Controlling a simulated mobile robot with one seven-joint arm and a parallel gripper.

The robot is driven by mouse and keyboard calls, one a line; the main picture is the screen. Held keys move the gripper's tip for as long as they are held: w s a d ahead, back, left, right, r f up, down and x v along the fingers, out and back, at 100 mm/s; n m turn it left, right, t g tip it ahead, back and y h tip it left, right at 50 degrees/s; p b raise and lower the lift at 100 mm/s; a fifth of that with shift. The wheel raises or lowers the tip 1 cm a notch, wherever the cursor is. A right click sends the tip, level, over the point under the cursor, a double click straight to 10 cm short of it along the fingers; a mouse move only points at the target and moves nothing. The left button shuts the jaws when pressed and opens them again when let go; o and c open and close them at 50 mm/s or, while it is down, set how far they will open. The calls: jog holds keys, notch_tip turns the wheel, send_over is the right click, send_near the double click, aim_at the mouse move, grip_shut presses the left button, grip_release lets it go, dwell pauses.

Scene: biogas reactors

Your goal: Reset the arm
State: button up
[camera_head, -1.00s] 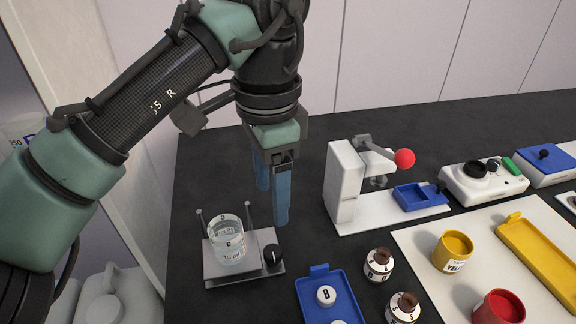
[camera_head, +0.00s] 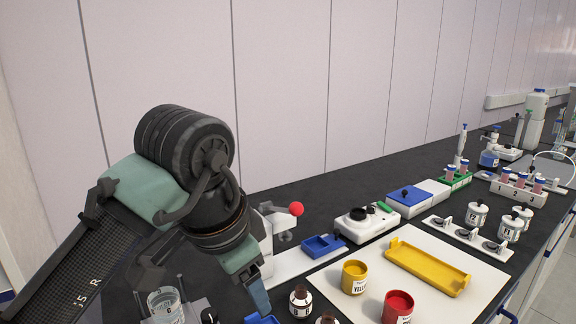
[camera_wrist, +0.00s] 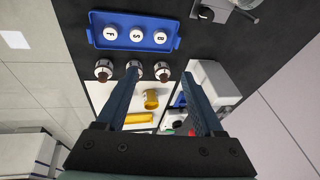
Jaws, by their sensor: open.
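My gripper (camera_head: 262,301) points down over the near left part of the black bench in the head view, in front of the white press with the red ball handle (camera_head: 296,209). In the wrist view its two blue fingers (camera_wrist: 166,98) are spread apart with nothing held between them. The arm reaches in from the lower left and partly hides the press and the blue tray. The glass beaker (camera_head: 165,306) on its stand is cut by the lower edge of the head view.
Brown bottles (camera_head: 300,301), a blue tray with lettered white caps (camera_wrist: 136,31), a yellow cup (camera_head: 354,277), a red cup (camera_head: 397,306) and a yellow tray (camera_head: 428,266) are close by. White devices (camera_head: 367,222) and racks line the bench. The air above it is clear.

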jog(key=w+d+r+t+h, duration=0.4)
jog(key=d+r+t, duration=0.2)
jog(key=d+r, duration=0.5)
jog(key=s+d+r+t+h, duration=0.1)
jog(key=d+r+t+h, duration=0.4)
jog(key=r, duration=0.4)
jog(key=s+a+r+n+t+y, duration=0.9)
jog(key=s+a+r+n+t, duration=0.1)
jog(key=s+t, duration=0.25)
notch_tip(320, 180, up, 18)
jog(key=s+y+p, duration=0.1)
jog(key=p, duration=1.6)
jog(key=shift+s+a, duration=0.35)
